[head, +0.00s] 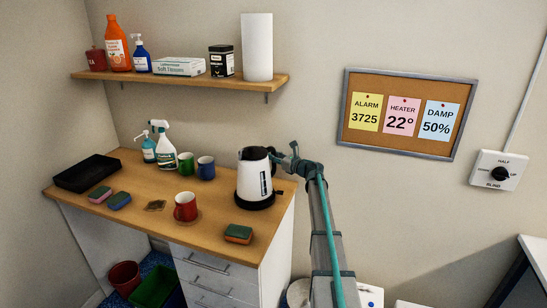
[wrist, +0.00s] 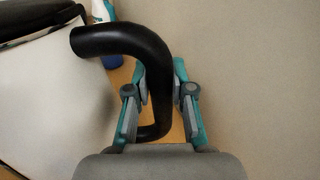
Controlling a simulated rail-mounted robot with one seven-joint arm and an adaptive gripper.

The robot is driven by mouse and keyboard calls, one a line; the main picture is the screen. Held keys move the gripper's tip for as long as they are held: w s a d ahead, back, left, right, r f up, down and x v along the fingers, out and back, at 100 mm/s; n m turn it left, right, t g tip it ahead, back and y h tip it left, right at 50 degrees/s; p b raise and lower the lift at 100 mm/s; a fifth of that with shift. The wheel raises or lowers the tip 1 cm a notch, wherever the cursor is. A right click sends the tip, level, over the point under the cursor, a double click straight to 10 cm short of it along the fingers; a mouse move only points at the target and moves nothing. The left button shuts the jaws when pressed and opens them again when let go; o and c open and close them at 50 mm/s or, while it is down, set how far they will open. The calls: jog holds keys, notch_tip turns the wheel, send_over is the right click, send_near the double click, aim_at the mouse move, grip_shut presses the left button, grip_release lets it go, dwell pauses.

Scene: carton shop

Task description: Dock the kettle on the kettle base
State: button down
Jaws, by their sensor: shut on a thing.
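The white kettle (head: 250,182) with a dark lid and black handle stands upright at the right end of the wooden counter. A black kettle base (head: 255,203) shows directly under it; I cannot tell whether the kettle is fully seated or slightly above it. My gripper (head: 276,158) reaches in from the right and is shut on the kettle's handle. In the wrist view, the black handle (wrist: 158,80) passes between the two fingers of my gripper (wrist: 161,84), with the white kettle body (wrist: 45,100) at left.
The counter (head: 150,227) holds a red mug (head: 186,207), green mug (head: 186,164), blue mug (head: 206,168), spray bottle (head: 166,150), sponges (head: 238,234) and black tray (head: 88,173). A shelf (head: 190,82) with several goods hangs above. The counter's right edge is close to the kettle.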

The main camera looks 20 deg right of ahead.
jog(key=shift+f+b, duration=0.35)
jog(key=shift+b, duration=0.05)
jog(key=c, duration=1.3)
grip_release()
jog(key=shift+f, duration=0.15)
jog(key=b+v, duration=0.3)
jog(key=v, duration=0.8)
jog(key=shift+s, duration=0.1)
